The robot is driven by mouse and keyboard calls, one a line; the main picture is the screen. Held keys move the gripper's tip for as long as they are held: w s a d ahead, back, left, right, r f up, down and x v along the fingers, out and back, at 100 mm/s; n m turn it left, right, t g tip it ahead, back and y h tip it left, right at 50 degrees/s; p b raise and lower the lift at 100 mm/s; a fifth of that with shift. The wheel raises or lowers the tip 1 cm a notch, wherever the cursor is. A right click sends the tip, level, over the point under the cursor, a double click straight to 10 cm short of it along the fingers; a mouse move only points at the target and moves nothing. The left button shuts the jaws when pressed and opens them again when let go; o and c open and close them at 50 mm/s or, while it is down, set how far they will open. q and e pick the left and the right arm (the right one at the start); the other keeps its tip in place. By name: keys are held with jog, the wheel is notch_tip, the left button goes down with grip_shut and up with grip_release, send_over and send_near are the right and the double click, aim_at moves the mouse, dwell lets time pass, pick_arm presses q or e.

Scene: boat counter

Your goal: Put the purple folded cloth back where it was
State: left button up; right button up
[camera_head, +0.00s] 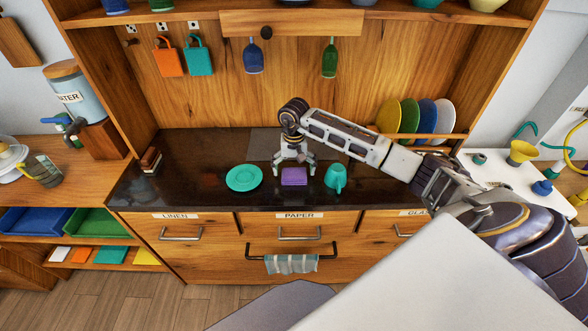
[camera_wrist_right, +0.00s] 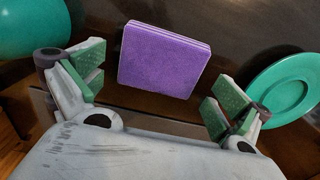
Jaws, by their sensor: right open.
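The purple folded cloth (camera_head: 294,176) lies on the dark counter between a teal plate and a teal mug. In the right wrist view the cloth (camera_wrist_right: 164,58) sits flat just beyond the fingertips. My right gripper (camera_head: 293,164) is over the counter directly behind and above the cloth, pointing down. Its fingers are spread wide, with the cloth in line with the gap between them (camera_wrist_right: 153,85) and nothing gripped. My left gripper is in neither view.
The teal plate (camera_head: 244,178) is left of the cloth and the teal mug (camera_head: 336,177) is right of it, both close. Colored plates (camera_head: 421,120) stand in a rack at the right. A striped towel (camera_head: 291,264) hangs on the front rail. Below left are blue (camera_head: 38,219) and green (camera_head: 103,221) trays and a shelf of folded cloths (camera_head: 110,255).

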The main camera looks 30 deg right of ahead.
aim_at(294, 171)
jog(key=shift+r+b, duration=0.3)
jog(key=shift+r, duration=0.45)
notch_tip(294, 171, up, 11)
jog(key=b, duration=0.2)
jog(key=shift+f, duration=0.2)
